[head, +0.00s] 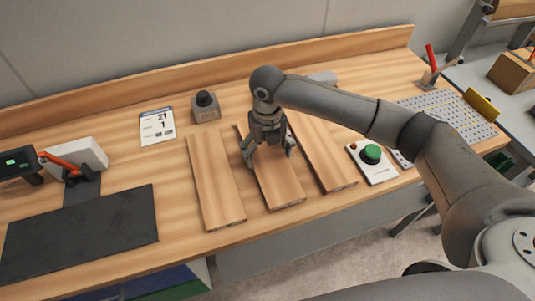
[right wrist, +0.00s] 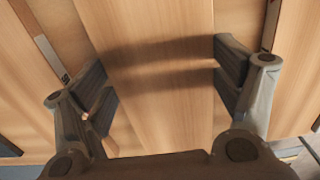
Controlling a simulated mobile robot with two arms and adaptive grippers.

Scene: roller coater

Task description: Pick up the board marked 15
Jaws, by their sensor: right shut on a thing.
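Three light wooden boards lie side by side on the bench: a left board (head: 214,185), a middle board (head: 280,188) and a right board (head: 325,157). My right gripper (head: 269,154) is over the middle board, with one finger at each long edge, shut on it. In the right wrist view the middle board (right wrist: 160,105) runs between the fingers of the gripper (right wrist: 163,82). Whether the board is off the bench, I cannot tell. I cannot read the number 15 on any board; the gripper hides part of the middle one. My left gripper is not in view.
A card (head: 157,127) reading 21 and 1 and a grey box with a black knob (head: 205,105) stand behind the boards. A dark mat (head: 80,230) lies at the left. A perforated plate (head: 450,118) is at the right.

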